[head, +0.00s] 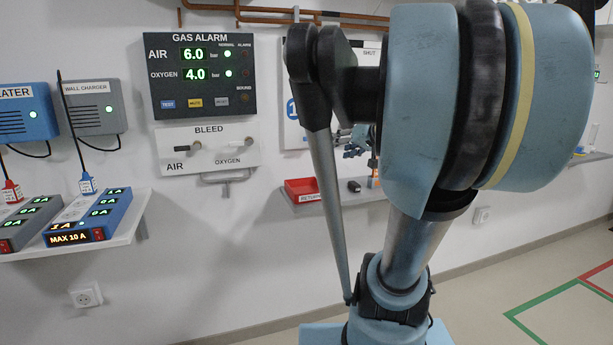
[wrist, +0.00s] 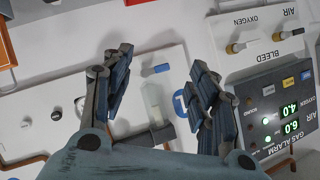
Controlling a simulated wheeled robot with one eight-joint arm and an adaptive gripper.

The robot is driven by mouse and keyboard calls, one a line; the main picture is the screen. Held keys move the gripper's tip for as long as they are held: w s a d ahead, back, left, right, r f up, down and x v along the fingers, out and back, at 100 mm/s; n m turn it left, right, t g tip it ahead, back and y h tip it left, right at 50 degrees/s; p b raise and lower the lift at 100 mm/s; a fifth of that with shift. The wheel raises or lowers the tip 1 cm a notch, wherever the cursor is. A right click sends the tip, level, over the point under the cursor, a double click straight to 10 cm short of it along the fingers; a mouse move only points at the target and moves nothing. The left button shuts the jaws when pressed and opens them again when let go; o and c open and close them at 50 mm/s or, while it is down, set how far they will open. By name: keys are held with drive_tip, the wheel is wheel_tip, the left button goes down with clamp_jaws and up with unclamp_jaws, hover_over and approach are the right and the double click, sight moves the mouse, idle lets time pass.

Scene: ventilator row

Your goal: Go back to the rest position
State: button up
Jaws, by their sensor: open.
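My gripper (wrist: 160,66) is open and empty in the wrist view, its two dark blue fingers spread apart in front of a white wall panel. Nothing lies between the fingertips; a clear and grey fitting on the panel shows behind the gap. In the head view, my large blue arm fills the right half and hides most of my gripper. Only a small piece of it shows left of the arm, near the white panel (head: 291,125).
The gas alarm (head: 205,75) reads air 6.0 and oxygen 4.0, with the bleed panel (head: 207,148) below. A red tray (head: 303,190) sits on a shelf behind my arm. Chargers and a shelf (head: 125,225) with power units stand left. Open floor (head: 500,290) lies right.

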drive_tip(key=s+f+g+h, duration=0.3)
drive_tip(key=s+f+g, duration=0.3)
drive_tip(key=s+f, duration=0.9)
drive_tip(key=s+d+f+g+h, duration=0.2)
drive_tip(key=s+d+f+h, duration=0.2)
drive_tip(key=s+d+f, duration=0.2)
wheel_tip(320, 180, down, 4)
drive_tip(key=shift+s+f+m+h, duration=0.3)
drive_tip(key=shift+s+m, duration=0.1)
drive_tip(key=shift+s, duration=0.8)
drive_tip(key=shift+w+d, duration=0.1)
drive_tip(key=shift+w+f, duration=0.15)
drive_tip(key=shift+w, duration=0.2)
